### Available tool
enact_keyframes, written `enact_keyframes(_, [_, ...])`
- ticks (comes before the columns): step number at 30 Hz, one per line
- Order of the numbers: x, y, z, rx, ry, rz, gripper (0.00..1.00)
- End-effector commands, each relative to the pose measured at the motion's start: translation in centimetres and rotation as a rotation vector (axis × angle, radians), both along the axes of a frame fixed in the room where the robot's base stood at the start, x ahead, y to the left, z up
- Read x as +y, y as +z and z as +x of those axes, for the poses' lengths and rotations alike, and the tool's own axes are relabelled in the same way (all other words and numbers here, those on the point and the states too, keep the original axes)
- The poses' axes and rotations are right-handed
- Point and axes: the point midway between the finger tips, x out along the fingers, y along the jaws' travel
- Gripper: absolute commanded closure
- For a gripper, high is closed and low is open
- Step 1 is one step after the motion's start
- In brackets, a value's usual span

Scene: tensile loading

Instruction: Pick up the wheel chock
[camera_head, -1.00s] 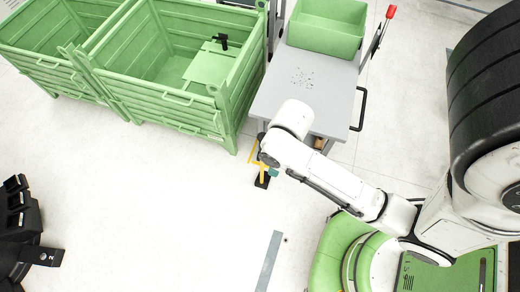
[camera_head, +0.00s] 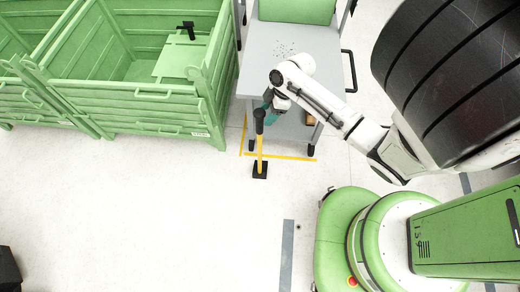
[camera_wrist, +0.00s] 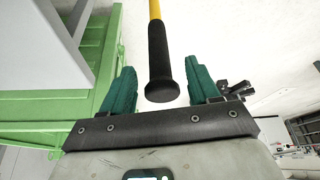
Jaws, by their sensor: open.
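The wheel chock (camera_head: 259,150) stands upright on the floor in the head view, with a black base, a yellow shaft and a black grip on top. My gripper (camera_head: 268,100), with dark green fingers, is at the top of the chock, close to its black grip. In the wrist view, the black grip (camera_wrist: 160,60) extends in between the two fingers of my gripper (camera_wrist: 159,76). A gap shows on each side of the grip, so the fingers are open and apart from it. The black base is out of the wrist view.
A grey cart (camera_head: 258,75) with a green bin (camera_head: 297,10) stands just behind the chock. A large green crate (camera_head: 150,112) is to the left. Yellow tape (camera_head: 290,157) marks the floor around the chock. The floor in front is clear.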

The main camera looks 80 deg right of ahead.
Motion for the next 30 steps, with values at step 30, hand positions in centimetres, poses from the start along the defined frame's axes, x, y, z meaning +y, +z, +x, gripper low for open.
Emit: enact_keyframes(30, [0.8,-6.3,2.8,0.003,-0.001,-0.002,0.49])
